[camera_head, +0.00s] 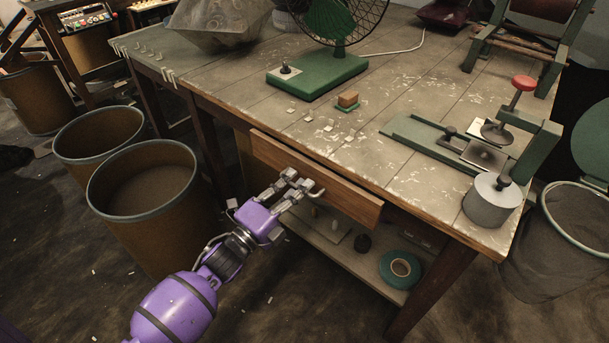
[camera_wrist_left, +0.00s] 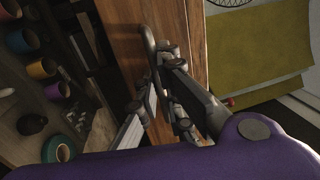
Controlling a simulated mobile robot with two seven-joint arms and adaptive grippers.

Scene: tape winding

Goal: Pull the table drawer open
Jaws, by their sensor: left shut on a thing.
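The table drawer has a plain brown wooden front (camera_head: 345,193) just under the front edge of the worktable (camera_head: 230,85). Its front also shows close up in the left wrist view (camera_wrist_left: 122,40). The drawer looks closed or nearly so; I see no inside of it. My purple left arm reaches in from the lower left, and my left gripper (camera_head: 294,183) is at the middle of the drawer front. Its fingers are shut on the metal drawer handle (camera_head: 317,194). In the left wrist view, the curved handle (camera_wrist_left: 149,32) runs between the fingers, which partly hide it.
A green-based fan (camera_head: 318,76) and a green press (camera_head: 430,135) stand on the table. Below the drawer, a shelf (camera_head: 340,250) holds a teal tape roll (camera_head: 400,268). Brown bins (camera_head: 140,220) stand left of my arm. Floor in front of the drawer is mostly clear.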

